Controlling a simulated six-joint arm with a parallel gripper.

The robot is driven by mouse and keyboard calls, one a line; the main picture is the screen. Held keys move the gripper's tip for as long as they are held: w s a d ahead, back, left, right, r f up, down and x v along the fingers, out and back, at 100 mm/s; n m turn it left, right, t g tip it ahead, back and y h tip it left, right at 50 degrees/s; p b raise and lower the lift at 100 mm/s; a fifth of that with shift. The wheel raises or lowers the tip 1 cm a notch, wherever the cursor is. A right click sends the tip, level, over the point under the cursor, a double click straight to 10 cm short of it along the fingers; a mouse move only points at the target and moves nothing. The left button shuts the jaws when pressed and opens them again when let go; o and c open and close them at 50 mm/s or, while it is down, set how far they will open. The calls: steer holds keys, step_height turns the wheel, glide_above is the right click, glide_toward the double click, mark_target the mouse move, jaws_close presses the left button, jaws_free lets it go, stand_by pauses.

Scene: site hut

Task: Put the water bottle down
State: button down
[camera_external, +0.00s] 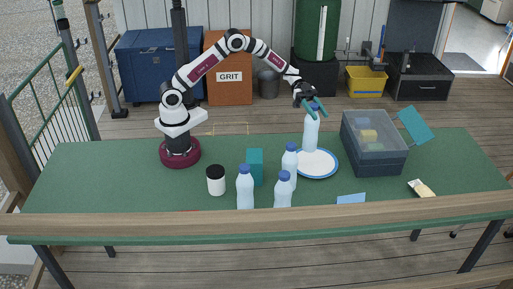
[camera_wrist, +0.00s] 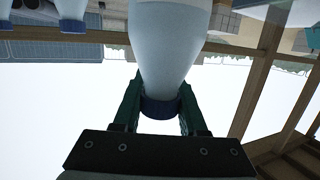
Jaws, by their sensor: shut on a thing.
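My gripper (camera_external: 314,106) is shut on a pale blue water bottle (camera_external: 311,132) near its cap. The bottle hangs upright over the far part of a white plate with a blue rim (camera_external: 336,168). I cannot tell whether its base touches the plate. In the wrist view the bottle (camera_wrist: 170,45) lies between my green fingers (camera_wrist: 160,105), with its dark blue cap (camera_wrist: 160,108) nearest the palm. The bottle's base is out of that view.
Similar bottles (camera_external: 245,188), (camera_external: 289,164), (camera_external: 283,191) stand left of the plate. Near them are a teal box (camera_external: 254,166) and a white jar with a black lid (camera_external: 216,183). A clear grey bin (camera_external: 376,158) stands right of the plate. The left table top is clear.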

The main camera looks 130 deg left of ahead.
mark_target(316, 123)
steer(key=shift+f, duration=2.35)
